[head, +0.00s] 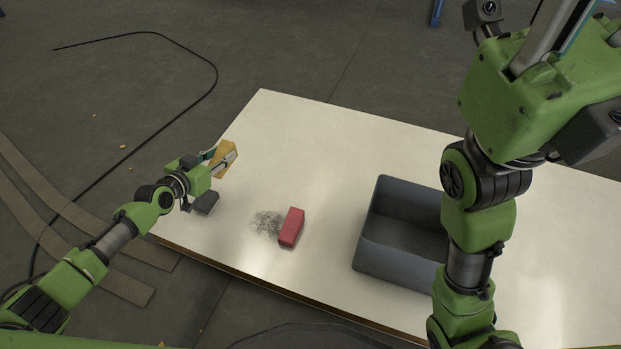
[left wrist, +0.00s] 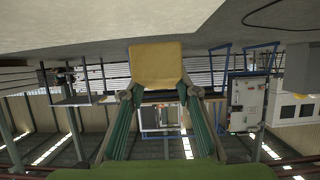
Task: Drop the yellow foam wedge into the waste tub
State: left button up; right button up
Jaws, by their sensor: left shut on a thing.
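The yellow foam wedge (head: 228,153) is held at the tips of my left gripper (head: 219,162), above the left end of the white table. In the left wrist view the wedge (left wrist: 155,64) sits between the two fingertips of the left gripper (left wrist: 158,88), and the fingers are shut on it. The waste tub, a dark grey open box (head: 385,257), stands on the table to the right of the wedge, well apart from it. Its visible inside looks empty; my right arm hides its right part. My right gripper is not in view.
A red block (head: 291,227) lies on the white table (head: 330,130) between my left gripper and the tub. A dark speckled smudge (head: 266,223) is beside it. The table behind these is clear. A black cable (head: 190,107) lies on the floor at left.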

aim_at(397, 248)
jog(key=z, duration=0.9)
